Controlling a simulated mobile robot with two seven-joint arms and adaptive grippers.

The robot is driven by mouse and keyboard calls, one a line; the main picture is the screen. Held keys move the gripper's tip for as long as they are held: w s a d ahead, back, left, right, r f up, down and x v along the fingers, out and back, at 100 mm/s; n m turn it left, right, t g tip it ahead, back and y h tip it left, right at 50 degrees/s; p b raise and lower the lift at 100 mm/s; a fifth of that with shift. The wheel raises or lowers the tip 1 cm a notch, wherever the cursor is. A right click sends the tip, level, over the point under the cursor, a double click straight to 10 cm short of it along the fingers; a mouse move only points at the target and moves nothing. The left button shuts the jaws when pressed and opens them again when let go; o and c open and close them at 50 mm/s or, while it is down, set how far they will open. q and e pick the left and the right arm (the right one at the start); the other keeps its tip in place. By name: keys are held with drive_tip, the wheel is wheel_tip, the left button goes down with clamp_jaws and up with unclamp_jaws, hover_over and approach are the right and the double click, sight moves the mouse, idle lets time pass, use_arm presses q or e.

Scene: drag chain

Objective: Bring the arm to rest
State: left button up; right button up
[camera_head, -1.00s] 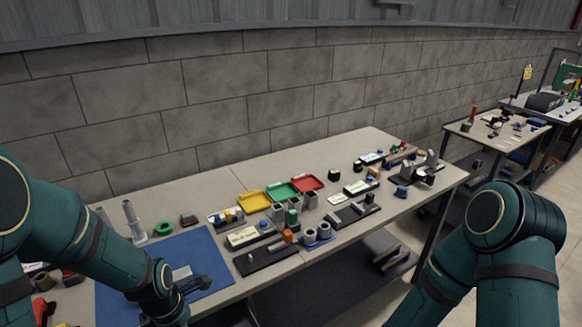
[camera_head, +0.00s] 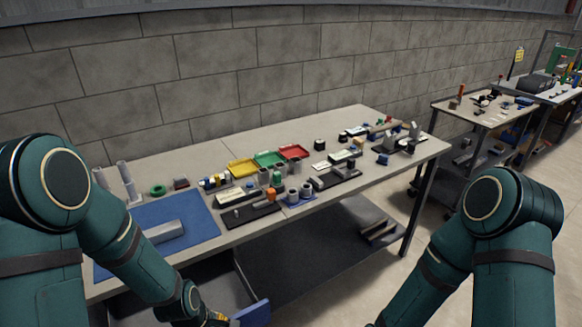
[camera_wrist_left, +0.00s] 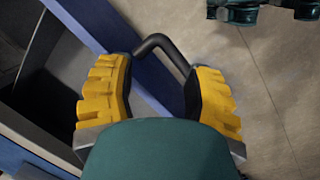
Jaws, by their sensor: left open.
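My left gripper (camera_head: 215,319) is low at the bottom edge of the head view, in front of the table, with yellow fingers partly showing. In the left wrist view my left gripper (camera_wrist_left: 162,85) is open, its two yellow fingers spread on either side of a black bent handle (camera_wrist_left: 163,45). The handle is on the blue front (camera_wrist_left: 85,20) of a pulled-out drawer. I cannot tell whether the fingers touch the handle. The drawer's dark inside (camera_head: 213,283) shows under the table. My right arm comes in at the right, but its gripper is out of view.
The table (camera_head: 330,125) carries a blue mat (camera_head: 195,215) with a grey bar (camera_head: 163,231), a green ring (camera_head: 157,190), and yellow, green and red trays (camera_head: 292,151). Several small parts stand along it. A second table (camera_head: 470,113) is at the right.

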use_arm(q)
drive_tip(key=s+d+f+m+h+b, duration=0.2)
drive_tip(key=s+d+f+m+b, duration=0.3)
drive_tip(key=d+f+m, duration=0.3)
wheel_tip(320, 180, down, 4)
drive_tip(key=m, duration=0.4)
drive_tip(key=shift+d+m+t, duration=0.15)
drive_tip(key=shift+m+t, duration=0.15)
